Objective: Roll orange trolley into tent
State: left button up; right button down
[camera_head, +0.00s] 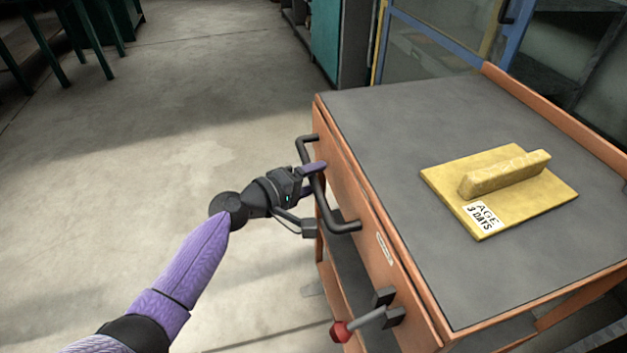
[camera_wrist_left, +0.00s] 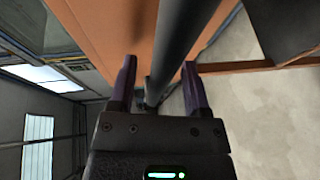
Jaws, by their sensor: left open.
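The orange trolley (camera_head: 360,190) stands at the right in the head view, with a grey top and a black bar handle (camera_head: 322,200) on its near left side. My left gripper (camera_head: 316,172) is at this handle. In the left wrist view the two purple fingers of the left gripper (camera_wrist_left: 158,88) are apart, with the black handle bar (camera_wrist_left: 178,50) running between them. The orange trolley side (camera_wrist_left: 105,35) lies beyond. I cannot tell whether a finger touches the bar. My right gripper is not in view. No tent can be made out.
A yellow block with a raised grip (camera_head: 500,185), labelled "AGE 3 DAYS", lies on the trolley top. A red-knobbed lever (camera_head: 358,324) sticks out low on the trolley side. A blue and yellow framed door (camera_head: 440,40) stands behind.

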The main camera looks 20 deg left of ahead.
pick_arm(q)
grip_shut()
dwell(1.4)
